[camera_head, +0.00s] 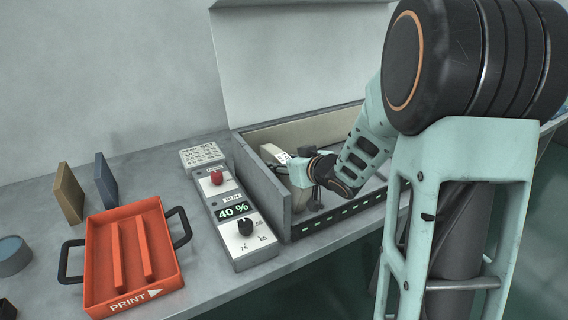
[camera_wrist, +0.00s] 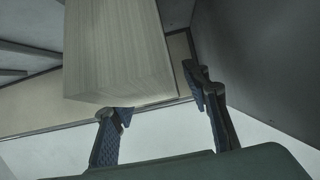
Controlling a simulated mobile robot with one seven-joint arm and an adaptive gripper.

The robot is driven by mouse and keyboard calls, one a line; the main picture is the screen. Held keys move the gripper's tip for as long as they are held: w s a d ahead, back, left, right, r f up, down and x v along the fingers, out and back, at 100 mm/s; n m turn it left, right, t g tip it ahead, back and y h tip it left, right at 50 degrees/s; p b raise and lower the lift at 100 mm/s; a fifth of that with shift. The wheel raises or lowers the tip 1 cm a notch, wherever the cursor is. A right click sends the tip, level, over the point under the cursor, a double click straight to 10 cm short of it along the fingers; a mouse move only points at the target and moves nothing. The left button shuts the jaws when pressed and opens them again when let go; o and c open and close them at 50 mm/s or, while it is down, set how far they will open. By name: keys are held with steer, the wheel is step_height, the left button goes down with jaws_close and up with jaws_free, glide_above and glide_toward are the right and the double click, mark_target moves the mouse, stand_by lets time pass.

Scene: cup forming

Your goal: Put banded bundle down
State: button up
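A pale block with fine layered lines (camera_wrist: 118,50), which looks like the bundle, fills the upper left of the wrist view. No band shows on it there. In the head view a pale piece (camera_head: 273,153) beside my gripper may be the same bundle, mostly hidden. My gripper (camera_head: 314,198) reaches down inside the grey bin (camera_head: 262,187). In the wrist view its fingers (camera_wrist: 160,115) are spread apart. One fingertip is at the block's lower edge and the other is to its right; contact cannot be told. Nothing is clearly clamped between them.
The control box (camera_head: 231,205), reading 40 %, stands left of the bin. An orange tray (camera_head: 101,262) with dark handles sits further left. Brown (camera_head: 69,193) and blue-grey (camera_head: 106,181) plates stand behind it. The bin's dark wall (camera_wrist: 262,65) is close on the right in the wrist view.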

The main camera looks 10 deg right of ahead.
steer(key=shift+r, duration=0.2)
steer(key=shift+s+d+r, duration=0.15)
steer(key=shift+s+r, duration=0.05)
steer(key=shift+s, duration=0.05)
steer(key=p+v, duration=0.3)
steer(key=v, duration=0.7)
steer(key=shift+s+r+p, duration=0.15)
steer(key=shift+s+p, duration=0.05)
steer(key=shift+p, duration=0.1)
steer(key=shift+s+d, duration=0.1)
steer(key=shift+s, duration=0.3)
steer(key=shift+w, duration=0.1)
